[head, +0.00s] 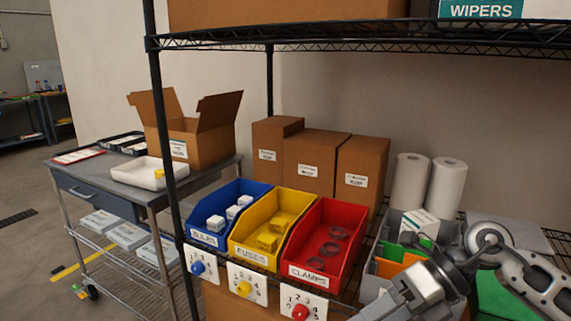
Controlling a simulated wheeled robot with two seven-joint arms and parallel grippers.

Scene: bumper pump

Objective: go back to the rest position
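My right gripper (400,300) is at the lower right, in front of the shelf and beside the red bin. Its fingertips are cut off or unclear at the bottom, so I cannot tell if it is open. My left gripper is out of view. On the shelf stand a blue bin (212,238) labelled bulbs with white boxes, a yellow bin (250,255) labelled fuses with yellow pieces, and a red bin (310,281) labelled clamps with dark red rings. Number cards with a blue knob (197,268), a yellow knob (243,288) and a red knob (300,312) hang below them.
A black shelf post (162,120) stands left of the bins. A steel cart (180,202) holds an open carton (200,139) and a white tray (135,177) with a yellow piece. Closed cartons (316,160) and paper rolls (448,185) stand behind.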

